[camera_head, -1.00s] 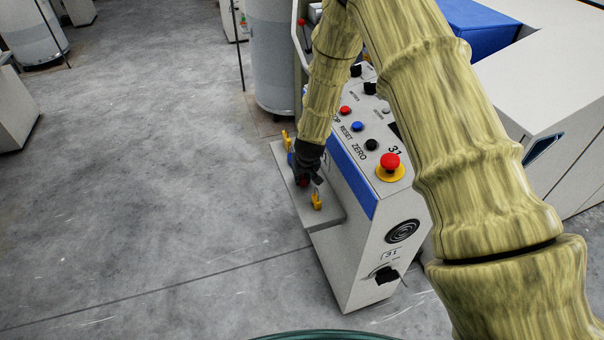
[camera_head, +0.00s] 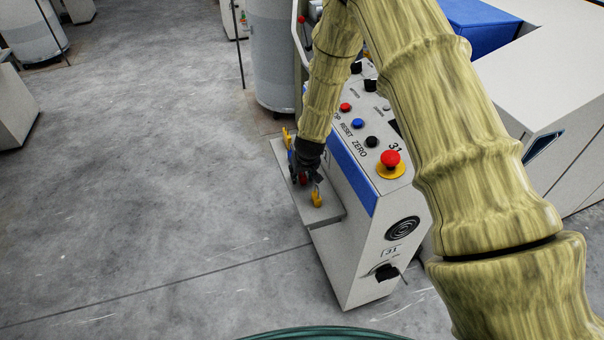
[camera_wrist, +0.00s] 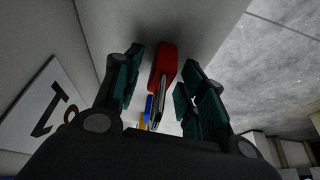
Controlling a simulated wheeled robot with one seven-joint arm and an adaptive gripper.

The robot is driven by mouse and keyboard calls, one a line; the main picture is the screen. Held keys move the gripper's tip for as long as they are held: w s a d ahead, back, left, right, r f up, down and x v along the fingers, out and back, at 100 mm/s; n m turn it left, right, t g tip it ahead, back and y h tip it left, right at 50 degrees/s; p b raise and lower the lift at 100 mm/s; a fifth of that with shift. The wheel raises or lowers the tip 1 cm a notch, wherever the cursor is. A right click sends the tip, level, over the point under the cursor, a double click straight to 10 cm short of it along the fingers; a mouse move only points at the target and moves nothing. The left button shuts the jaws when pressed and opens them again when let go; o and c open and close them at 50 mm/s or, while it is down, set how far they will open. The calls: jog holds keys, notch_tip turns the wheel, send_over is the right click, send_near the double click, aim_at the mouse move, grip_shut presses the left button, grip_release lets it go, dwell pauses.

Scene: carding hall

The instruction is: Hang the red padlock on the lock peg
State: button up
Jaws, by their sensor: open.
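The red padlock (camera_wrist: 164,62) lies on the grey shelf, its grey shackle toward my wrist in the wrist view. In the head view its red body (camera_head: 303,180) shows just below my gripper (camera_head: 306,176), partly covered by the fingers. My gripper (camera_wrist: 160,88) is open, with one dark green finger on each side of the padlock and gaps between. A black fitting (camera_head: 386,273) sticks out of the console's front face under a "31" label; I cannot tell if it is the lock peg.
The shelf (camera_head: 327,216) juts from the side of the grey console (camera_head: 366,235). Yellow pieces (camera_head: 317,199) (camera_head: 286,135) and a blue one (camera_wrist: 149,106) are close to the padlock. A red mushroom button (camera_head: 390,159) tops the console.

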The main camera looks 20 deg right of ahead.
jog(key=b+v, duration=0.1)
jog(key=v, duration=0.9)
jog(key=shift+s+d+r, duration=0.2)
jog(key=shift+d+r, duration=0.05)
jog(key=shift+r, duration=0.1)
